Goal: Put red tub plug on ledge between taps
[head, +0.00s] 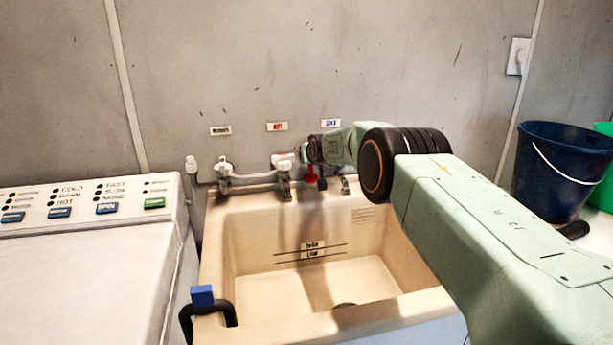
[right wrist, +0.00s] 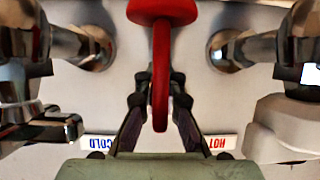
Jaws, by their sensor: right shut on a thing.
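The red tub plug (head: 310,177) hangs below my right gripper (head: 309,154) at the back of the cream tub, between the taps. In the right wrist view my right gripper (right wrist: 160,98) has its dark fingers closed on the upright ring of the red plug (right wrist: 162,12). The hot tap (head: 283,162) is just left of the plug; the cold tap (head: 345,184) is mostly hidden behind my arm. The tub's back ledge (head: 262,196) runs beneath them. I cannot tell whether the plug touches it. My left gripper is out of view.
Chrome tap parts stand close on both sides of my fingers, under the HOT (right wrist: 219,142) and COLD (right wrist: 100,142) labels. A washing machine (head: 85,270) is left of the tub. A blue bucket (head: 560,170) stands at right. A black hose (head: 208,318) hooks over the tub's front.

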